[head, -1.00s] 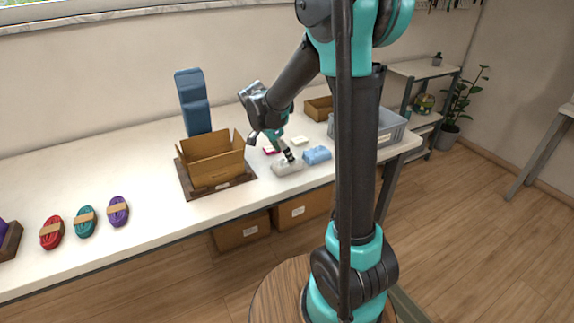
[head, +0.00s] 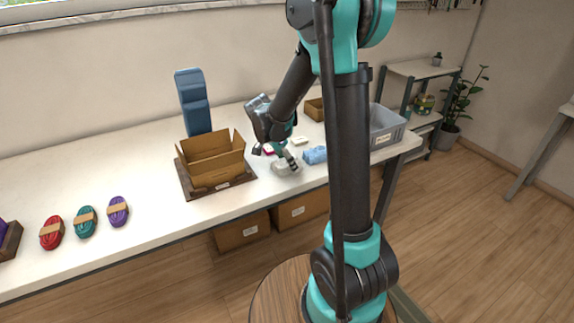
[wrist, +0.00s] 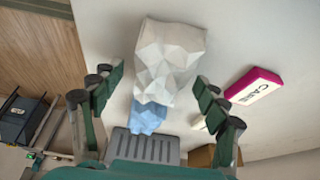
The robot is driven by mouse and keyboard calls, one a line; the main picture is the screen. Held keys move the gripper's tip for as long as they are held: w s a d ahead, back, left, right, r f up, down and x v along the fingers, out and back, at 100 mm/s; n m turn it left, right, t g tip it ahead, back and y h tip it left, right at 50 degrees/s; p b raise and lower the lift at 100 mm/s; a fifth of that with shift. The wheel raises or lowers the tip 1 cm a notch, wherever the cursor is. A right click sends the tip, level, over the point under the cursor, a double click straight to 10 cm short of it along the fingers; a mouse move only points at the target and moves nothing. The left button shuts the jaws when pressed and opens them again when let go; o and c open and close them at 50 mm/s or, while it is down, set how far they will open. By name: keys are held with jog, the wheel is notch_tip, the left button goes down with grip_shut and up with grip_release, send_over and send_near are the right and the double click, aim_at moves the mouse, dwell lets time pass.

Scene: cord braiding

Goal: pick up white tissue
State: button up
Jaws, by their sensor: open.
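The white tissue (head: 284,169) is a crumpled, faceted pack on the table near its front edge. In the wrist view the white tissue (wrist: 172,62) lies ahead of my fingers, roughly between their lines. My gripper (head: 291,160) is open, close above the tissue, and partly covers it in the head view. In the wrist view the fingers of my gripper (wrist: 160,86) are spread wide with nothing held. I cannot tell whether a finger touches the tissue. A similar light blue pack (head: 315,155) lies just right of it; it also shows in the wrist view (wrist: 147,117).
A pink-edged "CARE" box (wrist: 254,86) lies close by, with a small pale block (head: 299,141) behind. An open cardboard box (head: 213,160) on a dark tray (head: 194,192) stands left. A grey bin (head: 388,128) stands right. Coloured cord bundles (head: 85,223) lie far left.

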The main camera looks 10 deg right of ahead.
aim_at(287, 166)
jog(key=shift+f, duration=0.1)
jog(key=c, duration=0.8)
jog(key=shift+c, duration=0.2)
notch_tip(287, 166, up, 21)
jog(key=shift+f, duration=0.2)
